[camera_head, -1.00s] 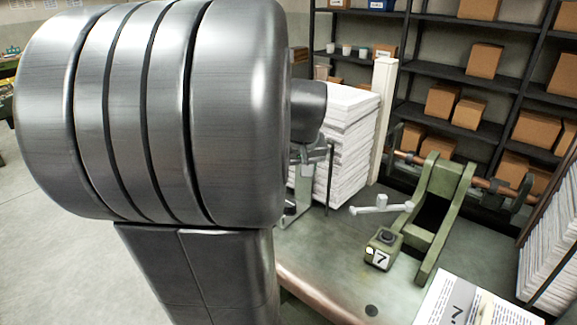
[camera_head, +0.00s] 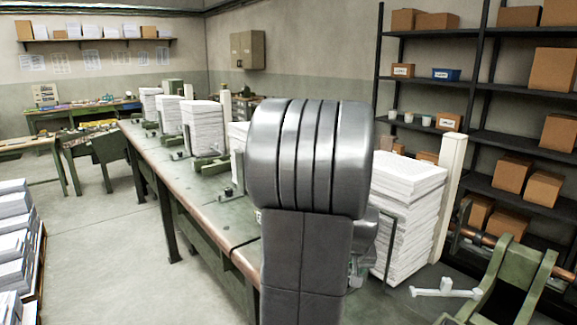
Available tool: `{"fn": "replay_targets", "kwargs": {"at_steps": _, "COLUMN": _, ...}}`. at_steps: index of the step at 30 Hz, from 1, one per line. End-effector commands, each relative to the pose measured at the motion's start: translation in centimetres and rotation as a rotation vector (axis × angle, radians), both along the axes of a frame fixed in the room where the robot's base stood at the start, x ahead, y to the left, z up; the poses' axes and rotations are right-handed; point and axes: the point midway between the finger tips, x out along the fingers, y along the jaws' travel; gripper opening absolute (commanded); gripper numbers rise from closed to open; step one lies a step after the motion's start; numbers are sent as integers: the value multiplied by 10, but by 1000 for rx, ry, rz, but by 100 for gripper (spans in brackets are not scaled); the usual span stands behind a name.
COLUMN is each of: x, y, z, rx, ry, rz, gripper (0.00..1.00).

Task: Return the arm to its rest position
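My own arm stands upright in the middle of the head view, a grey ribbed joint on top of a dark link. It covers part of the long table behind it.
A long green table (camera_head: 172,168) runs back to the left with several paper stacks on it. A tall paper stack (camera_head: 409,215) stands just right of my arm, beside a white post (camera_head: 449,185). A green machine frame (camera_head: 505,285) is at the lower right. Dark shelves (camera_head: 430,132) hold boxes.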

Motion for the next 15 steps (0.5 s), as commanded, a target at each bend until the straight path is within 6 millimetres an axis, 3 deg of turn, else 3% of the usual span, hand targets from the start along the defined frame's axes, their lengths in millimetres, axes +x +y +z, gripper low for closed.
{"fn": "replay_targets", "kwargs": {"at_steps": 15, "x": 2, "y": 0, "z": -5, "rx": 0, "ry": -1, "rz": -8, "gripper": 56}}
